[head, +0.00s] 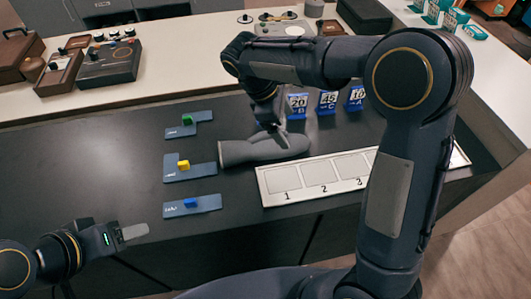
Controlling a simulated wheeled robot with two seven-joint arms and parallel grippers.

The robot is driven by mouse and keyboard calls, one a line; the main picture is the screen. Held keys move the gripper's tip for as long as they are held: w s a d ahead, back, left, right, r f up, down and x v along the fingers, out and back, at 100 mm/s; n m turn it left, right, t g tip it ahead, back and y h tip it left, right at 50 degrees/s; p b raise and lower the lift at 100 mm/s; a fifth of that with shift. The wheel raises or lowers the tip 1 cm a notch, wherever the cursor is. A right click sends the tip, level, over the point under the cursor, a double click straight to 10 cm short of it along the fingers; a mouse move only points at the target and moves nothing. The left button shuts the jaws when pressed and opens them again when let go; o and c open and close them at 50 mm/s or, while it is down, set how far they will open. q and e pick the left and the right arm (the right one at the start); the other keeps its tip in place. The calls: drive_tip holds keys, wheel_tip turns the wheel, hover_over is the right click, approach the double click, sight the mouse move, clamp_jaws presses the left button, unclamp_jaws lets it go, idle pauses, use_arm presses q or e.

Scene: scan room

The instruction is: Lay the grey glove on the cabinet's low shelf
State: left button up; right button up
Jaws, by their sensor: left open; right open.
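My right gripper (268,126) points down at the glove's far edge, open. Whether its fingers touch the glove I cannot tell. My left gripper (133,233) is open and empty near the counter's front left edge, well away from the glove. I cannot make out the cabinet's low shelf in this view.
A white board (290,199) with numbered squares lies to the right, partly behind my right arm. Blue number cards (298,104) stand behind the glove. Blue plates with a green (187,119), a yellow (183,165) and a blue block (190,202) lie left.

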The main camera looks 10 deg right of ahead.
sight(270, 143)
drive_tip(key=w+a+f+n+h, duration=0.1)
drive_tip(key=a+f, duration=0.1)
drive_tip(key=w+a+f+n+h+b, duration=0.1)
drive_tip(key=w+a+f, duration=0.1)
drive_tip(key=a+f, duration=0.1)
drive_tip(key=w+a+f+n+t+h, duration=0.1)
drive_tip(key=a+f+n+h, duration=0.1)
drive_tip(key=a, duration=0.1)
drive_tip(key=shift+w+f+b, duration=0.2)
drive_tip(key=shift+w+b, duration=0.1)
drive_tip(key=shift+b, duration=0.1)
drive_tip(key=x, duration=0.7)
drive_tip(key=shift+d+f, duration=0.2)
drive_tip(key=shift+f, duration=0.05)
drive_tip(key=c, duration=1.1)
drive_tip(key=shift+r, duration=0.15)
drive_tip(key=shift+w+r, duration=0.1)
drive_tip(key=shift+r, duration=0.45)
drive_tip(key=s+d+r, duration=0.4)
drive_tip(key=s+r, duration=0.7)
drive_tip(key=s, duration=0.2)
drive_tip(key=shift+s+r+b, duration=0.3)
drive_tip(key=shift+s+r, duration=0.05)
